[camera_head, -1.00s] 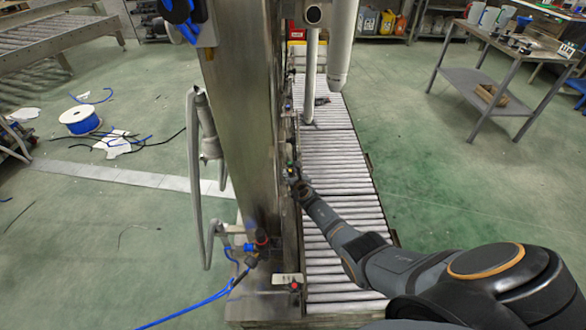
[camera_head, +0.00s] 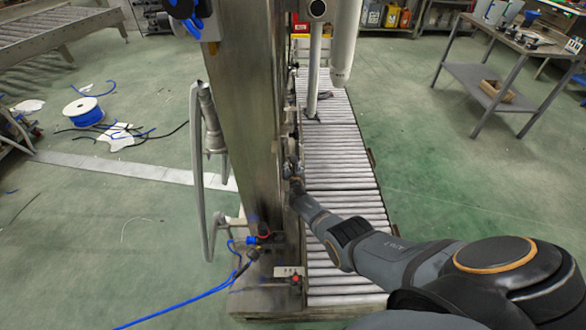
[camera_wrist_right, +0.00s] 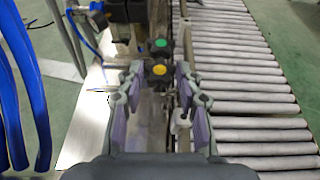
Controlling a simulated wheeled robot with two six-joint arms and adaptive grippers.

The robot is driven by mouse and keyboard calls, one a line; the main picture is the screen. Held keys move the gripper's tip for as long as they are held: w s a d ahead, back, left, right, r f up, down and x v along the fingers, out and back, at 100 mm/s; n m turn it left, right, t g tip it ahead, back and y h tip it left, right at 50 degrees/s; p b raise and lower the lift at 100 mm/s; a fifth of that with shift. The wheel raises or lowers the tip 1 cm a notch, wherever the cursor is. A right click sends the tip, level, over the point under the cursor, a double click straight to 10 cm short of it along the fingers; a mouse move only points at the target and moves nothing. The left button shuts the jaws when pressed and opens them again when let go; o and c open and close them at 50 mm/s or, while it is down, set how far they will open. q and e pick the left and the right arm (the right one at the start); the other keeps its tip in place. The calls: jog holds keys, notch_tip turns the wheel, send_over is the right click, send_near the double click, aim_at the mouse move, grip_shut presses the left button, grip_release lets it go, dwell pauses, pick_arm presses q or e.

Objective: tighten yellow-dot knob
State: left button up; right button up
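The yellow-dot knob (camera_wrist_right: 159,70) is a black lobed knob with a yellow centre, seen in the right wrist view. A similar green-dot knob (camera_wrist_right: 161,43) sits just beyond it. My right gripper (camera_wrist_right: 159,74) is open, with one finger on each side of the yellow-dot knob near the fingertips. I see no firm grip on the knob; whether a finger touches it is unclear. In the head view, my right arm reaches to the steel column's right side, where the right gripper (camera_head: 292,172) is small and the knobs cannot be made out. My left gripper is out of view.
A steel column (camera_head: 245,130) stands beside the roller conveyor (camera_head: 340,170). A grey hose (camera_head: 197,150) hangs on the column's left. Blue hoses (camera_wrist_right: 25,90) run close at the left in the wrist view. A metal table (camera_head: 500,60) stands at the back right, with open floor before it.

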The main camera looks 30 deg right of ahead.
jog(key=o, duration=0.3)
jog(key=shift+o, duration=0.2)
